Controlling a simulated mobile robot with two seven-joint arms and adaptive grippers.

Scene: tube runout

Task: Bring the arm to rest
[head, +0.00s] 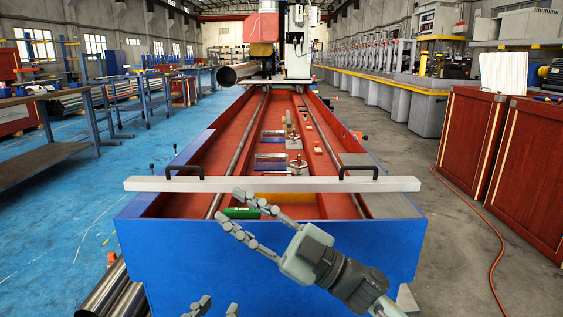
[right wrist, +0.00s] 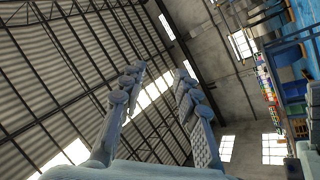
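My right gripper (head: 229,206) reaches in from the lower right in the head view, in front of the near end of the blue and red machine bed (head: 270,250). Its two fingers are apart with nothing between them. In the right wrist view, the open right gripper (right wrist: 158,80) points up toward the roof and walls and holds nothing. Only the fingertips of my left gripper (head: 217,305) show at the bottom edge of the head view. They stand apart; the rest of that gripper is out of frame.
A pale bar (head: 270,184) with two black handles lies across the bed, beyond my right fingers. A green object (head: 241,213) lies behind them. Steel pipes (head: 115,290) lie at lower left. Red cabinets (head: 535,165) stand right; an orange cable (head: 497,245) crosses open floor.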

